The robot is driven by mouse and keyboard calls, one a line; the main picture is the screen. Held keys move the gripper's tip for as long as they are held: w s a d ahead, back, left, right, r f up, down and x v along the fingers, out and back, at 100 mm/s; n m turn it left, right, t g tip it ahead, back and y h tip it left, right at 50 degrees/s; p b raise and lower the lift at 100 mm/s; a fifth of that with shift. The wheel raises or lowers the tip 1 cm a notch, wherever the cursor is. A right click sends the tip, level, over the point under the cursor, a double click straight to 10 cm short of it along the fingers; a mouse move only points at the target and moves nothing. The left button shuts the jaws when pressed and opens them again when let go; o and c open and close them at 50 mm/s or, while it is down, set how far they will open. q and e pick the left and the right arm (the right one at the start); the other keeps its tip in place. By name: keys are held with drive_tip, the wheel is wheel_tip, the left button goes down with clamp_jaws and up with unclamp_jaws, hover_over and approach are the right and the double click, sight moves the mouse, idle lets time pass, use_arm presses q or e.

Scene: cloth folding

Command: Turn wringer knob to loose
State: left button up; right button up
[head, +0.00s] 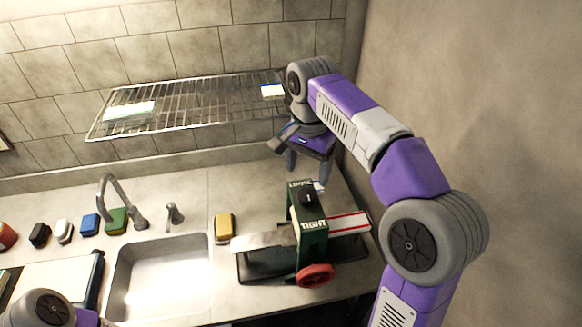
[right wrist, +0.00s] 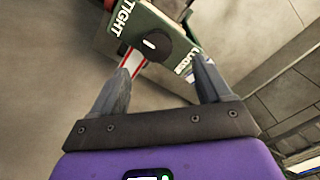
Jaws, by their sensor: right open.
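The wringer (head: 312,236) is a green frame on the counter right of the sink, with "TIGHT" printed on its near end and a partly readable label on its far end. Its black knob (head: 307,200) sits on top between the labels and carries a small white mark. My right gripper (head: 308,172) is open and empty, above and behind the knob, apart from it. In the right wrist view the knob (right wrist: 155,42) shows just beyond and between the open fingertips (right wrist: 163,68). The left gripper is out of view; only part of my left arm shows at bottom left.
A red wheel (head: 315,276) is at the wringer's near side, and a black tray (head: 258,274) lies under it. A wire rack (head: 200,105) hangs on the wall behind. A yellow sponge (head: 224,228) stands between wringer and sink (head: 160,275). A wall rises at right.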

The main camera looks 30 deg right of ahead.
sight(308, 194)
drive_tip(key=shift+w+f, duration=0.1)
drive_tip(key=shift+f, duration=0.05)
drive_tip(key=f+b, duration=0.1)
drive_tip(key=f, duration=0.1)
drive_tip(key=f+b, duration=0.1)
drive_tip(key=f, duration=0.1)
drive_tip(key=s+f, duration=0.1)
drive_tip(key=f, duration=0.1)
drive_tip(key=shift+f+b, duration=0.4)
drive_tip(key=shift+w, duration=0.1)
drive_tip(key=c, duration=1)
